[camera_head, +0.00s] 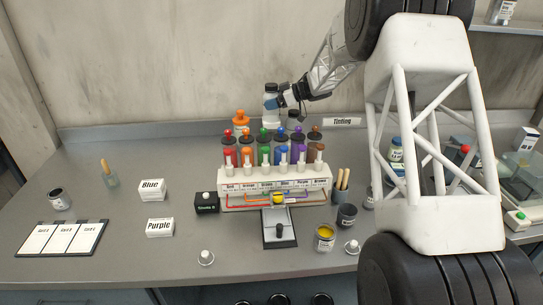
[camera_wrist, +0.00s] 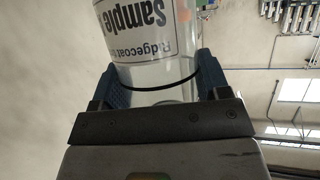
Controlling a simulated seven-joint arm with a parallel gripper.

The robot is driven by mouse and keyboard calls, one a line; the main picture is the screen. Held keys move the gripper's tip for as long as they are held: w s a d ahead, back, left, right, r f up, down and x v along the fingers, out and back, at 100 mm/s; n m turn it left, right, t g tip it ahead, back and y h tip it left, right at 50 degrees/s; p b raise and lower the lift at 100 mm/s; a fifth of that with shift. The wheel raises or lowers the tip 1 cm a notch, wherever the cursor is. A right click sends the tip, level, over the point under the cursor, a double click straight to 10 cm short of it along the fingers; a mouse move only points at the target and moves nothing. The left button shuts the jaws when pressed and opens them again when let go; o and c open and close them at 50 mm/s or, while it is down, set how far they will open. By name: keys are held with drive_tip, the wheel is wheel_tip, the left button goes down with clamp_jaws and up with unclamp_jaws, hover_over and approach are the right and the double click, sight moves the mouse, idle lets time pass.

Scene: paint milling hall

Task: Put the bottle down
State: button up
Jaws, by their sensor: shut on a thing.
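My gripper (camera_head: 287,97) is shut on a bottle (camera_head: 270,101) and holds it up in the air, above and behind the tinting rack at the back of the bench. The bottle is clear to whitish with a white label; in the wrist view the bottle (camera_wrist: 150,48) stands between the blue finger pads, and its label reads "Ridgecoat" and "Sample". The bottle looks roughly upright in the head view. The grey bench (camera_head: 100,222) lies below it.
The tinting rack (camera_head: 272,193) with coloured dispensers fills the middle of the bench. An orange-topped bottle (camera_head: 241,118) stands behind it. The left bench has free room.

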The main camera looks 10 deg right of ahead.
sight(272, 122)
drive_tip(key=shift+f, duration=1.9)
drive_tip(key=shift+f, duration=2.45)
drive_tip(key=shift+f, duration=0.15)
drive_tip(key=shift+f, duration=2.35)
drive_tip(key=shift+f, duration=0.15)
drive_tip(key=o, duration=0.7)
